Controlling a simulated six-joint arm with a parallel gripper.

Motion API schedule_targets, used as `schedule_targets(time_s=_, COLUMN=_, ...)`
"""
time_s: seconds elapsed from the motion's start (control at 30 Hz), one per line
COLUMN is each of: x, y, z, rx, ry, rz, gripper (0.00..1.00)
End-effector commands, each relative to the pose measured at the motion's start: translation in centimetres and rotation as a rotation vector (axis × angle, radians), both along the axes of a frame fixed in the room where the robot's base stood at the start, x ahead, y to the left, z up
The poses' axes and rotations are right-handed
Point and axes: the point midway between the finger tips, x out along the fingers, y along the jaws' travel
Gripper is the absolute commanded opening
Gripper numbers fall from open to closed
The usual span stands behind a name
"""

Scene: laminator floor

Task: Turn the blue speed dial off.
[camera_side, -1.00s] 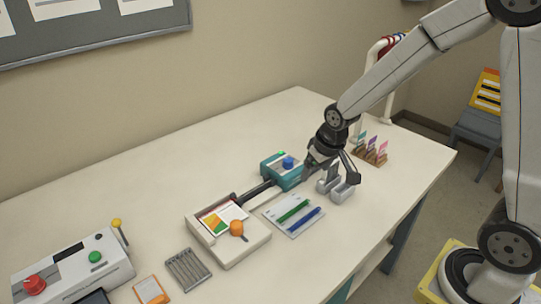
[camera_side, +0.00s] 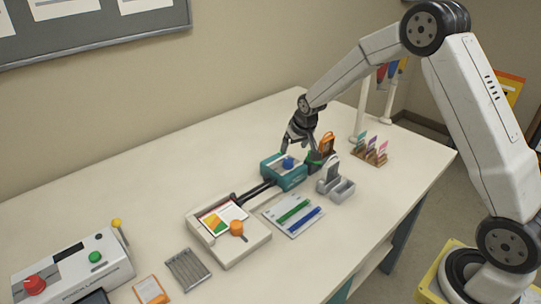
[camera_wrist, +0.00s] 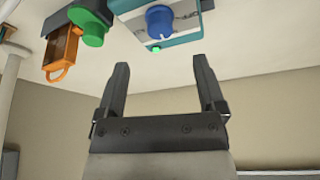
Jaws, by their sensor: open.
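The blue speed dial (camera_side: 288,162) sits on top of a teal box (camera_side: 284,178) at the middle of the table. In the wrist view the blue dial (camera_wrist: 159,18) is near the top, on a pale marked panel of the teal box (camera_wrist: 185,40). A small green spot (camera_wrist: 155,49) shows near it on the box. The dial's setting cannot be read. My gripper (camera_side: 299,148) is above and just behind the box, pointing down. In the wrist view my gripper (camera_wrist: 160,64) is open and empty, with the dial beyond its fingertips, apart from them.
A dark holder with a green round part (camera_wrist: 92,32) and an orange frame (camera_wrist: 62,48) stands right beside the teal box in the side view. The table's back left is clear.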

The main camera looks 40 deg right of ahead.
Motion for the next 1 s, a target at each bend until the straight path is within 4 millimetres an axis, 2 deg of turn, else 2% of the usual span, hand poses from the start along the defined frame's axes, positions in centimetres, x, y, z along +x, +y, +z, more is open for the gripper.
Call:
schedule_targets(time_s=0.27, x=0.5, y=-0.1, z=-1.5, rx=0.001, ry=0.002, rz=0.0, gripper=0.89)
schedule_targets(time_s=0.7, x=2.2, y=-0.6, z=-5.6, rx=0.001, ry=0.002, rz=0.0, gripper=0.89)
schedule_targets(time_s=1.0, x=2.8, y=-0.7, z=-7.0, rx=0.001, ry=0.0, rz=0.001, gripper=0.89)
